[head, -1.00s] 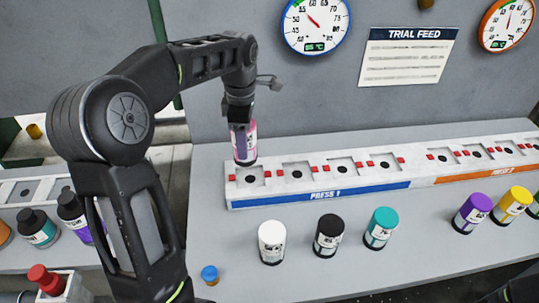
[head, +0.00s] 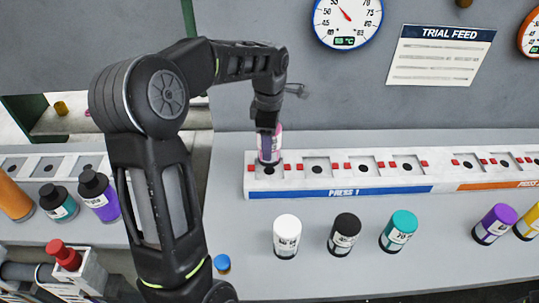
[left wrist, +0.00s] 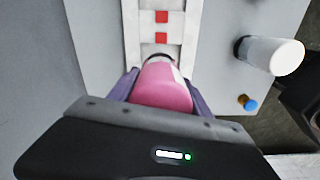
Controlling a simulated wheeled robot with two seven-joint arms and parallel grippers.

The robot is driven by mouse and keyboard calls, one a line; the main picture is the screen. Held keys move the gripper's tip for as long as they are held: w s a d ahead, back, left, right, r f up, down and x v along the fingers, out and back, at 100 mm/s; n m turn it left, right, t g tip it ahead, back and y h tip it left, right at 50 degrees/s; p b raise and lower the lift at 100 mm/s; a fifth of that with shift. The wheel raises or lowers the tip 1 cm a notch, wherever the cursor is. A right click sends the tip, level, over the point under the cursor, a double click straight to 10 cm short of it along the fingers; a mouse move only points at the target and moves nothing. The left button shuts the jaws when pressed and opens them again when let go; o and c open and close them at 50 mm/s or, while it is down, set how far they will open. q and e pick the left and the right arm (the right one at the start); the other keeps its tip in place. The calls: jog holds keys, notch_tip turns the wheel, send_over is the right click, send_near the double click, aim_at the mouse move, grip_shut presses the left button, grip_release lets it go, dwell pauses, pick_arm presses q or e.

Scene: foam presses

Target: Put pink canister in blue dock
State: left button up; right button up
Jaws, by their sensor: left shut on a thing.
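The pink canister (head: 269,155) is upright in my left gripper (head: 268,136), at the leftmost socket of the blue dock. The blue dock (head: 345,191) is a white rail with a blue "PRESS 1" strip and several square sockets. My right gripper is not in view.
White (head: 287,235), black (head: 344,233) and teal (head: 398,230) canisters stand on the bench in front of the dock. A purple canister (head: 494,223) is farther right. An orange-striped rail (head: 497,183) continues right. A small blue-topped item (head: 222,263) is beside my arm.

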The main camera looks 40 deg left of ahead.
pick_arm(q)
jog(key=shift+f, duration=2.45)
jog(key=shift+f, duration=0.1)
jog(key=o, duration=1.6)
notch_tip(320, 180, up, 12)
jog(key=shift+r, duration=0.15)
